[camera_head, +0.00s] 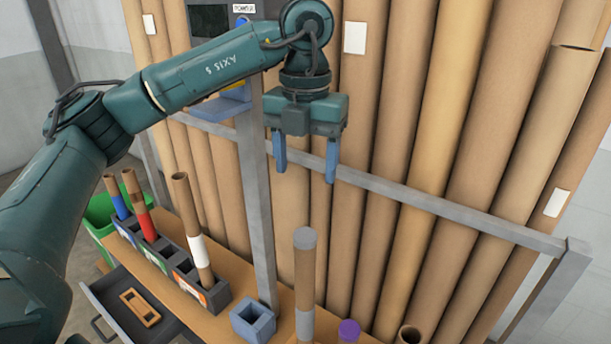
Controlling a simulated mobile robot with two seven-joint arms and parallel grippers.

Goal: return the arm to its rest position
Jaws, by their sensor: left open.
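My left arm comes in from the left, bent at the elbow, and reaches across the top of the bench. Its left gripper (305,170) hangs pointing down with two blue fingers spread apart. Nothing is between the fingers. The gripper is in front of the tall brown tubes and the metal rail, above the bench and apart from the things standing on it. My right gripper is not in view.
Tall brown tubes (408,170) stand behind a grey metal rail (450,208). On the bench (228,325) are a dark rack (218,296) with several short tubes, a blue square holder (253,322) and a grey-capped tube (304,270). An open drawer (108,305) juts out below. A green bin (100,210) stands left.

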